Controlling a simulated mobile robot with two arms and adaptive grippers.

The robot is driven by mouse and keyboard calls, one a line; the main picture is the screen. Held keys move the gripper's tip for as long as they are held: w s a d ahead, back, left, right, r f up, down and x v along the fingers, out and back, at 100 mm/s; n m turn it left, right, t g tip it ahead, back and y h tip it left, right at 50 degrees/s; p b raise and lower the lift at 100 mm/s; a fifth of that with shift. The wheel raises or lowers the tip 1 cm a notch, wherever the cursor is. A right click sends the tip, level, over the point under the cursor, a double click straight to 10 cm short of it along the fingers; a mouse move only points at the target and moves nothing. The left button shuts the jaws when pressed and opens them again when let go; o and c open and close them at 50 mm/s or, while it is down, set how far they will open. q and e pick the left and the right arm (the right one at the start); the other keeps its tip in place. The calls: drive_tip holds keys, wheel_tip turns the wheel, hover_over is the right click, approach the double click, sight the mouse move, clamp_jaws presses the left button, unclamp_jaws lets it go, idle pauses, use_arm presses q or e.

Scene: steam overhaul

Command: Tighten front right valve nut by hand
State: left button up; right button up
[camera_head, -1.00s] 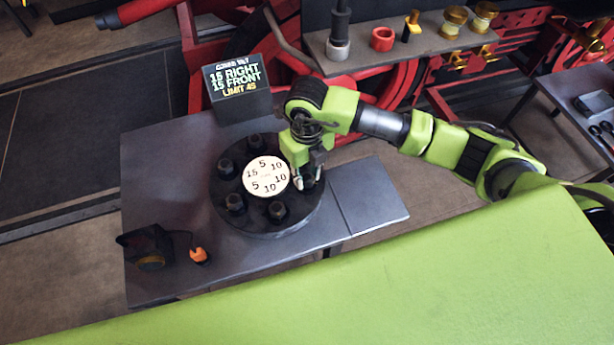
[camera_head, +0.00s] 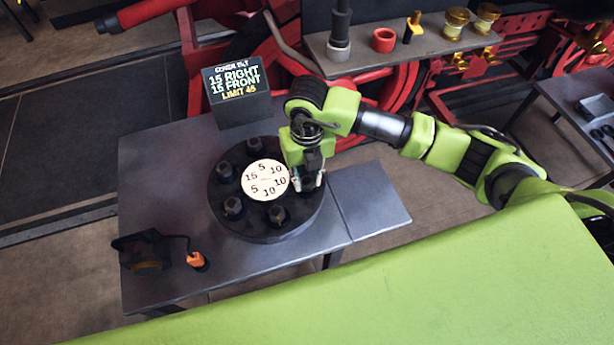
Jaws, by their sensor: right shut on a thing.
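A round black valve cover (camera_head: 245,232) lies on a grey table. Dark nuts stand around its rim, such as the left nut (camera_head: 225,171), the front left nut (camera_head: 232,207) and the front nut (camera_head: 277,214). A white disc (camera_head: 265,180) with numbers 5, 10 and 15 lies at its centre. My right gripper (camera_head: 308,182) points down at the right side of the cover, by a 10 on the disc. It is shut on a nut there, which the fingers mostly hide. The upper right of the rim is hidden behind my gripper. My left gripper is not in view.
A black display (camera_head: 235,85) behind the cover appears to read 15 right, 15 front, limit 45. A dark device (camera_head: 148,250) and an orange-tipped item (camera_head: 196,260) sit at the table's front left. A shelf (camera_head: 345,65) with parts stands behind; the table's right end (camera_head: 370,200) is clear.

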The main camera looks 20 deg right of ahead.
sight(307, 181)
drive_tip(key=o, duration=1.1)
drive_tip(key=shift+w+r, duration=0.1)
drive_tip(key=shift+r, duration=0.05)
wheel_tip(307, 181, up, 12)
drive_tip(key=shift+f, duration=0.1)
